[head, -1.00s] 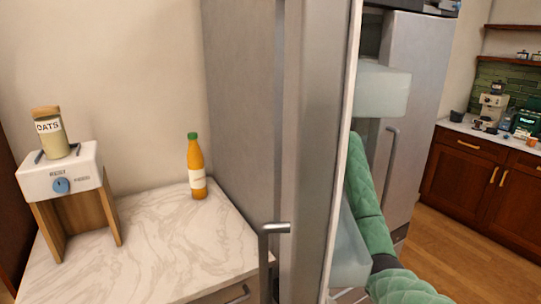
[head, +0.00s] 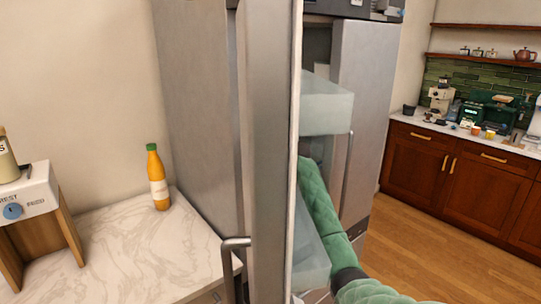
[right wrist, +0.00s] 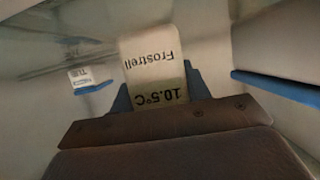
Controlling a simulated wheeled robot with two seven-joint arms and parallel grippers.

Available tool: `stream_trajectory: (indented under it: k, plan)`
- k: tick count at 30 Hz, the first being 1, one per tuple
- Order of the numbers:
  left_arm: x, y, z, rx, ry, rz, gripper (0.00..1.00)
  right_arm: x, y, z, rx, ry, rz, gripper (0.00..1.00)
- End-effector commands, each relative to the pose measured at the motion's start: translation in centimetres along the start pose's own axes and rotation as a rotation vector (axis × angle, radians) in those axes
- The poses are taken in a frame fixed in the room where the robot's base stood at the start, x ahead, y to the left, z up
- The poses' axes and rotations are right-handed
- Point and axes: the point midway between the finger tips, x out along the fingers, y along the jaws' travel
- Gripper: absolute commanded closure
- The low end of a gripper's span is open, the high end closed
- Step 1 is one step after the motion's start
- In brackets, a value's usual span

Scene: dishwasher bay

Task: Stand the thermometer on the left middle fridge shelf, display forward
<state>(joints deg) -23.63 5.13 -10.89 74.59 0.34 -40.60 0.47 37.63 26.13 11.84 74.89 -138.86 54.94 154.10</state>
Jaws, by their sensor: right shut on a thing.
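The thermometer (right wrist: 152,62) is a pale, flat block in the right wrist view, with "Frostrell" and "10.5°C" upside down in that picture. My right gripper (right wrist: 158,92) is shut on it, with a blue finger on each side. Pale walls surround it. In the head view my green right arm (head: 322,205) reaches behind the open fridge door (head: 268,150), which hides my right gripper and the thermometer. The fridge shelves cannot be made out in the head view. My left gripper is in neither view.
Translucent door bins (head: 325,105) are beside my right arm. In the wrist view, a blue-edged strip (right wrist: 272,88) is at right and a small white labelled thing (right wrist: 88,76) at left. An orange bottle (head: 158,180) stands on the marble counter (head: 125,240). Floor (head: 430,225) is open at right.

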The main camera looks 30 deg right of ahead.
Motion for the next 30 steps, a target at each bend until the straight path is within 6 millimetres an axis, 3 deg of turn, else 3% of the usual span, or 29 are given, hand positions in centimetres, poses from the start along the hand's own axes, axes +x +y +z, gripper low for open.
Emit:
stream_trajectory:
  k: [9,10,12,13,24,26,30]
  plan:
    - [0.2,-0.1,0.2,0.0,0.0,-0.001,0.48,0.1,0.0,0.1,0.001,0.0,0.0,0.77]
    - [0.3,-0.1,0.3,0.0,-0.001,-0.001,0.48,0.1,0.0,0.2,0.0,0.0,0.0,0.47]
    - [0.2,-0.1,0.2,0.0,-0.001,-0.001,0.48,0.1,0.0,0.2,0.0,0.0,0.0,0.33]
    - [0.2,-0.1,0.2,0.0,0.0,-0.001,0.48,0.1,0.0,0.2,0.0,0.0,0.0,0.31]
    - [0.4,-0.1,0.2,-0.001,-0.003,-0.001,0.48,0.0,0.0,0.0,0.0,0.001,0.0,0.31]
    - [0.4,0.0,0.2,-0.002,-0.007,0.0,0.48,-0.6,0.1,0.1,-0.001,0.001,0.001,0.31]
    - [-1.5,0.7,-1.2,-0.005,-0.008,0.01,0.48,-2.8,0.1,0.2,-0.003,0.002,0.001,0.31]
